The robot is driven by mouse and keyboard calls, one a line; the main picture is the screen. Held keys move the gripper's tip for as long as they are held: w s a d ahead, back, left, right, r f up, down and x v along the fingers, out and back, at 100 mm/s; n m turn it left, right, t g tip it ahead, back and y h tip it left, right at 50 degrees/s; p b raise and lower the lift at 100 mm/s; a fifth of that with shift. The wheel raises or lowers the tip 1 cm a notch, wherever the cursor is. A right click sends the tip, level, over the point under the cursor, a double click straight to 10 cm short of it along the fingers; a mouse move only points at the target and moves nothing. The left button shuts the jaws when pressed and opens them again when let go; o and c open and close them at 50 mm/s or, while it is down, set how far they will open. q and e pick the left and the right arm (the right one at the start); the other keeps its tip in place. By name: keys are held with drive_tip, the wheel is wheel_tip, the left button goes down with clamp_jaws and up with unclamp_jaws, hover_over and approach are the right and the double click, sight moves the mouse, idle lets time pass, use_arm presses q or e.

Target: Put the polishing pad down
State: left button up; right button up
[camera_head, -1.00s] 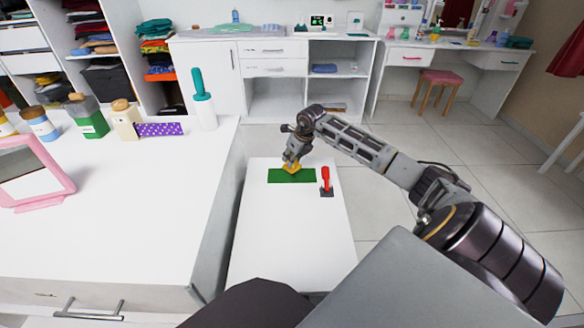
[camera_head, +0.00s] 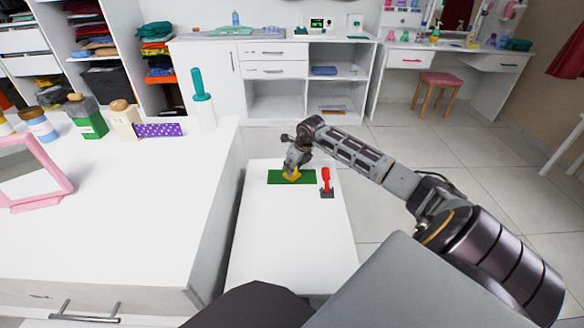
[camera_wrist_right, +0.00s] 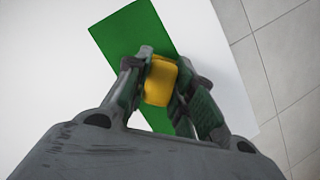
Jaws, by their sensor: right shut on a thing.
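The yellow polishing pad (camera_head: 291,175) is in my right gripper (camera_head: 293,168), over the green mat (camera_head: 308,178) on the low white table. In the right wrist view the pad (camera_wrist_right: 161,82) sits between the two fingers of the right gripper (camera_wrist_right: 162,70), which is shut on it. The green mat (camera_wrist_right: 130,32) lies beneath it there. I cannot tell whether the pad touches the mat. My left gripper is not in view.
A red-handled tool with a dark base (camera_head: 326,184) stands just right of the mat. The near part of the low white table (camera_head: 290,240) is clear. A taller white counter (camera_head: 130,215) on the left holds several bottles and a pink-framed mirror (camera_head: 35,175).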

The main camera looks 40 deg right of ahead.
drive_tip(key=o, duration=1)
drive_tip(key=shift+f, duration=0.1)
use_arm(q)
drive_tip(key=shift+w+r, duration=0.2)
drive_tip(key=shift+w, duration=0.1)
use_arm(e)
drive_tip(key=shift+r, duration=0.2)
drive_tip(key=shift+s+r, duration=0.3)
drive_tip(key=shift+r, duration=0.35)
use_arm(q)
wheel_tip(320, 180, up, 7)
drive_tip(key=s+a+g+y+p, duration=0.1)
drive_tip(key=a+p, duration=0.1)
drive_tip(key=p, duration=0.1)
use_arm(e)
drive_tip(key=v, duration=1)
drive_tip(key=shift+r, duration=0.2)
